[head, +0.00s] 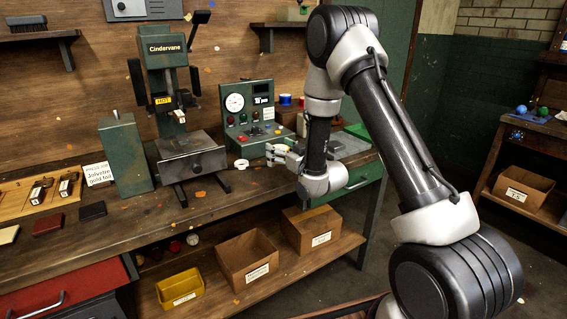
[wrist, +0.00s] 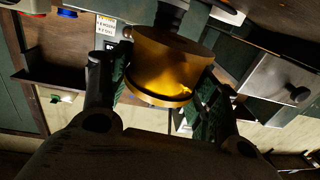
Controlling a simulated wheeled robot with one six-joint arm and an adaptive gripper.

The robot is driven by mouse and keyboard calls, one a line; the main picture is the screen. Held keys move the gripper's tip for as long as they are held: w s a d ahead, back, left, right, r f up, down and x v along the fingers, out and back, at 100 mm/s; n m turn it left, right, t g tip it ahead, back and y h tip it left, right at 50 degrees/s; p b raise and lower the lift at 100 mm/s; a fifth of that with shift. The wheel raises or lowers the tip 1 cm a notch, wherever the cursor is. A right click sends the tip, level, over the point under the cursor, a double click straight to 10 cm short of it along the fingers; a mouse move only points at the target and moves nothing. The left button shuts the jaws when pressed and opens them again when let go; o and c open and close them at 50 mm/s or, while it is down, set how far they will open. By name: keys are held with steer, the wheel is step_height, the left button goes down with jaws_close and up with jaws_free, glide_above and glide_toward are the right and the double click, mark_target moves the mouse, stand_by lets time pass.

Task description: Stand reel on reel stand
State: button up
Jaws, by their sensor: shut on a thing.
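A gold reel (wrist: 162,65) sits between the two fingers of my gripper (wrist: 160,95) in the wrist view, and the gripper is shut on it. The reel appears tilted in that picture, with a shiny gold face toward the camera. In the head view my gripper (head: 279,153) is over the workbench, in front of the green control box. I cannot make out the gold reel clearly there. A blue reel (head: 285,99) and a red reel (head: 303,102) stand behind the control box. I cannot tell which thing is the reel stand.
The green Cindervane press (head: 166,80) stands left of my gripper, with a grey plate (head: 187,155) at its front. The green control box (head: 250,115) with a dial is behind my gripper.

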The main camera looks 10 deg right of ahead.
steer(key=shift+f, duration=2.4)
steer(key=shift+f, duration=0.2)
steer(key=o, duration=0.9)
steer(key=shift+o, duration=0.2)
